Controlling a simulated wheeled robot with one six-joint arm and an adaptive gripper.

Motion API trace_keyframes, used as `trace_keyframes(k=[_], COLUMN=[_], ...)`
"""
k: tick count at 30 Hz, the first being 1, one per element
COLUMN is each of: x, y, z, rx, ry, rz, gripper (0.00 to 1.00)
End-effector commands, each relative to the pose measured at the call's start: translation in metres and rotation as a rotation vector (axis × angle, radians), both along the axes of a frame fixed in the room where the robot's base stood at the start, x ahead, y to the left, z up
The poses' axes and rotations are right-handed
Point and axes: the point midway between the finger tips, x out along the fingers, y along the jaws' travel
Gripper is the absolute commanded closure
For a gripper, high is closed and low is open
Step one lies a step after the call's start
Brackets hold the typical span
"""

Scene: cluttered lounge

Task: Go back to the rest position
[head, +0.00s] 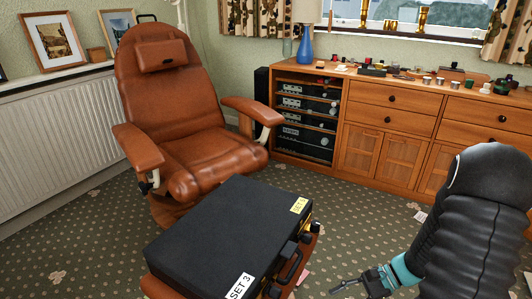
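My gripper (345,286) shows small and dark at the bottom edge of the head view, right of the black case. It is just past a teal band on my arm (475,225), which fills the lower right. Its fingers point left and are partly cut off by the frame edge, so I cannot tell whether they are open or shut. I see nothing clearly held in it.
A black case (225,230) labelled SET 3 lies on a brown leather footstool (158,288). A brown recliner (185,110) stands behind it. A wooden sideboard (365,140) with many small items and a blue vase (306,44) lines the back wall.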

Motion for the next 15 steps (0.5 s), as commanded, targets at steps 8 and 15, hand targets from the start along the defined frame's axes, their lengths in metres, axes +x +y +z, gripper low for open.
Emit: trace_keyframes(k=[8,15], x=[-0.035,-0.053], y=[-0.003,-0.007], z=[0.045,0.084], rx=[-0.29,-0.514], ry=[-0.149,-0.299], rz=[0.288,0.492], gripper=[0.57,0.57])
